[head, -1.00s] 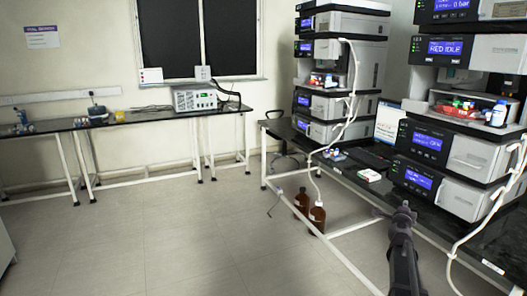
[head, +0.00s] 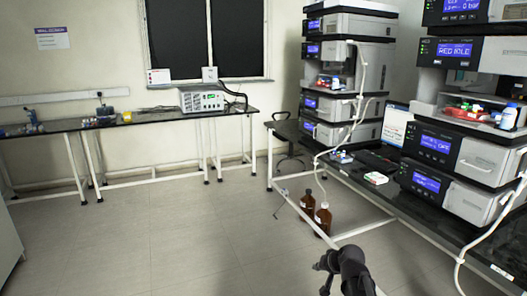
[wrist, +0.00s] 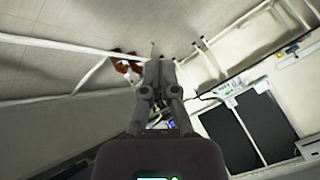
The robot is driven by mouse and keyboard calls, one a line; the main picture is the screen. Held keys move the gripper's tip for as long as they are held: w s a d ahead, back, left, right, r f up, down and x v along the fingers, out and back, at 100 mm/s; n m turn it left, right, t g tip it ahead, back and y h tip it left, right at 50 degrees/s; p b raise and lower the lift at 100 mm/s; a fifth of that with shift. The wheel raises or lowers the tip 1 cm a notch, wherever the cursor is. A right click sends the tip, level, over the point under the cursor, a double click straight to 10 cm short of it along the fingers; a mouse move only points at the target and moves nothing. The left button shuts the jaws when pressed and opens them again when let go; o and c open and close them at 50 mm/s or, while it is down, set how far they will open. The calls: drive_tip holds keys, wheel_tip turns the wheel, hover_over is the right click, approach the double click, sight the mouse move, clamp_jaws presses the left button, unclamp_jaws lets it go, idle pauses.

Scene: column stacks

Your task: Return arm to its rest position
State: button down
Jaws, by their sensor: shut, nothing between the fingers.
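My gripper (wrist: 158,68) shows in the middle of the wrist view, its two grey fingers together with nothing between them. In the head view the dark end of my arm (head: 350,264) is low in the picture, right of centre, in front of the right-hand bench's white frame. From there I cannot make out the fingertips clearly. The gripper looks clear of the bench and the bottles.
The right bench (head: 405,200) carries stacked instruments (head: 440,150), a laptop (head: 394,126) and a small white-and-red box (head: 376,178). Brown bottles (head: 323,218) stand on the floor below. Another bench (head: 150,115) runs along the back wall. The floor (head: 190,240) at left is open.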

drive_tip(key=s+a+f+n+g+h, duration=0.15)
drive_tip(key=s+g, duration=0.25)
drive_tip(key=s, duration=0.4)
drive_tip(key=s+f+n+g+h, duration=0.2)
drive_tip(key=s+g+h, duration=0.1)
drive_tip(key=s, duration=0.5)
wheel_tip(320, 180, up, 22)
drive_tip(key=p, duration=2.3)
drive_tip(key=shift+d, duration=0.2)
